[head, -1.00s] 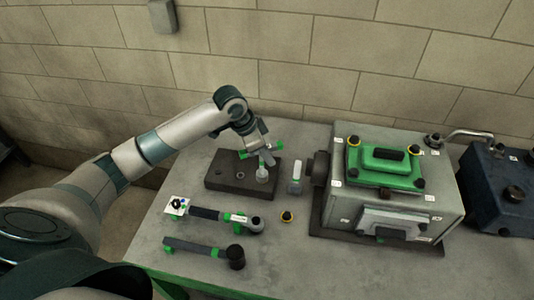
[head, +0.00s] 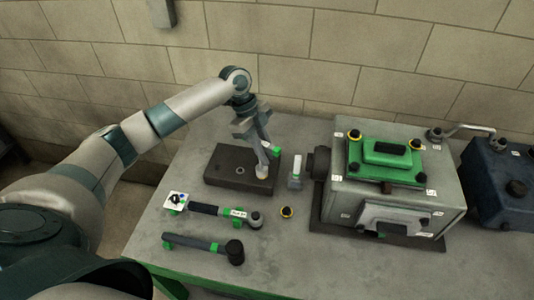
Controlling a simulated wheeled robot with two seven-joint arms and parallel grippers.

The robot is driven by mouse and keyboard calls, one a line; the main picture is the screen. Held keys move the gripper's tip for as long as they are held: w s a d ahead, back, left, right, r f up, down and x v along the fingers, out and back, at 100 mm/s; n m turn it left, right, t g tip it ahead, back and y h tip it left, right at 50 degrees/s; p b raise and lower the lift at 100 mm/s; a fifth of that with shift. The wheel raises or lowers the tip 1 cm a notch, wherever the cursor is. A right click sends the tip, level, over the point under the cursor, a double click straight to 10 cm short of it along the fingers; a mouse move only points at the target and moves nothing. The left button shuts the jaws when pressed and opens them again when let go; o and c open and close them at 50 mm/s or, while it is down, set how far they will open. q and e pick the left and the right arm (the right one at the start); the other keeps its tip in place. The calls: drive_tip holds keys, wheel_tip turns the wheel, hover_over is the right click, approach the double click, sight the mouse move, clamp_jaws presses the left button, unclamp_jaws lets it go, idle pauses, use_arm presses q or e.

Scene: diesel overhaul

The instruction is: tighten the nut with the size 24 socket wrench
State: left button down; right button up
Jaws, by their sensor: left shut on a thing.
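My left gripper (head: 264,147) is above the right part of a dark block (head: 222,168), shut on a tool with a green handle end (head: 277,151). The tool looks like a socket wrench; its size cannot be read. A pale round piece (head: 263,187) at its lower end is over the block's front right corner; whether they touch cannot be told. A small ring (head: 240,171), perhaps a nut or a hole, shows on the block's top. The gripper hides much of the tool. My right gripper is not in view.
A labelled wrench-like tool (head: 205,209) and a dark-headed tool (head: 210,247) lie in front of the block. A small grey piece (head: 295,178) and a black-yellow cap (head: 286,212) are to the right. A grey engine box (head: 345,195) with a green cover (head: 385,160) stands further right.

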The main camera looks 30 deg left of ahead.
use_arm(q)
drive_tip(key=m, duration=0.1)
drive_tip(key=m+g+b, duration=0.1)
drive_tip(key=m, duration=0.2)
drive_tip(key=shift+s+a+f+g+y+b, duration=0.1)
drive_tip(key=shift+s+g+y+b, duration=0.2)
drive_tip(key=shift+g+b, duration=0.1)
drive_tip(key=shift+s+m, duration=0.15)
drive_tip(key=shift+m, duration=0.95)
drive_tip(key=shift+g, duration=0.3)
drive_tip(key=m+y+b, duration=0.1)
drive_tip(key=m+b, duration=0.1)
drive_tip(key=shift+f+m+g, duration=0.15)
drive_tip(key=shift+m+g, duration=0.15)
drive_tip(key=m+y+b, duration=0.1)
drive_tip(key=m, duration=0.2)
drive_tip(key=shift+a+g, duration=0.2)
drive_tip(key=shift+g, duration=0.2)
drive_tip(key=shift+s+r+p, duration=0.1)
drive_tip(key=shift+r+p, duration=0.15)
drive_tip(key=shift+p, duration=0.15)
drive_tip(key=shift+f, duration=0.15)
